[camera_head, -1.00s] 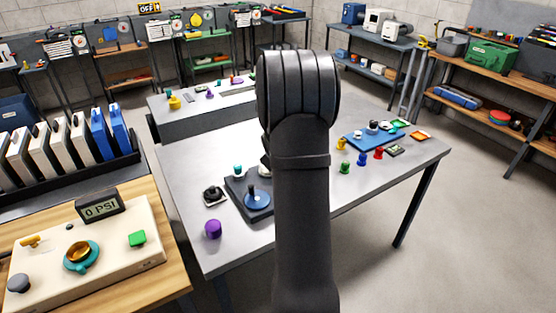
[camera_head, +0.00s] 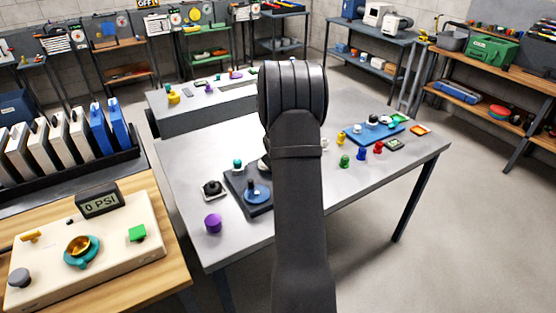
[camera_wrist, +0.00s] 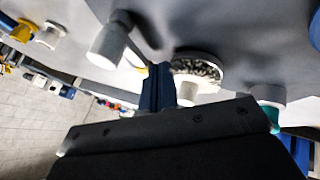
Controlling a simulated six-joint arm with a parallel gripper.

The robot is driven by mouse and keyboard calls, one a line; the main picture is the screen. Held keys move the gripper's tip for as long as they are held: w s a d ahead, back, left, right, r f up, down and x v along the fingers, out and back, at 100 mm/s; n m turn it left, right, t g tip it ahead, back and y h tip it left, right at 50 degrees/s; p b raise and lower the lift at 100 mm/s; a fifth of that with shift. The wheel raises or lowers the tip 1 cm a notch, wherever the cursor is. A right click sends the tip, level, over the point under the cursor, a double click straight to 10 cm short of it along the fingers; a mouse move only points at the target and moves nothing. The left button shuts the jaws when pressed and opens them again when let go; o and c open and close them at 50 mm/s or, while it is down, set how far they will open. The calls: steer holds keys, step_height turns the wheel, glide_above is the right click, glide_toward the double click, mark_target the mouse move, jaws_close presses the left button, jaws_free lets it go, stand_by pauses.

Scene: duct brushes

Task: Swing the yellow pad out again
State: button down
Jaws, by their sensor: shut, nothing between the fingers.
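I cannot pick out the yellow pad for certain in either view. In the head view my arm hides my gripper and part of the grey table (camera_head: 300,205). In the wrist view my gripper (camera_wrist: 158,88) is shut, with narrow dark blue fingers and nothing visible between them. A round bristled brush (camera_wrist: 198,70) is just right of the fingertips, with a pale stub below it; I cannot tell if they touch. A white cylinder (camera_wrist: 110,45) is to their left. The dark base (camera_head: 235,190) on the table carries a blue disc (camera_head: 256,192) and a teal-topped knob (camera_head: 237,164).
A purple knob (camera_head: 213,223) and a small black-topped device (camera_head: 212,190) are left of the base. Coloured pegs, including a yellow one (camera_head: 341,137), and a blue board (camera_head: 377,132) are at the right. The table's front right is clear. A cream gauge panel (camera_head: 50,270) is at lower left.

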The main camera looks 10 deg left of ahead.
steer(key=shift+w+a, duration=0.1)
steer(key=shift+w, duration=1.5)
stand_by(0.5)
steer(key=s+r+m+h, duration=0.4)
steer(key=s+r+m, duration=0.1)
steer(key=s+r, duration=0.25)
steer(key=shift+m, duration=0.3)
steer(key=x, duration=0.6)
steer(key=w+a+x, duration=0.1)
steer(key=x, duration=0.2)
steer(key=shift+w+f, duration=0.1)
steer(key=shift+w, duration=0.05)
stand_by(0.3)
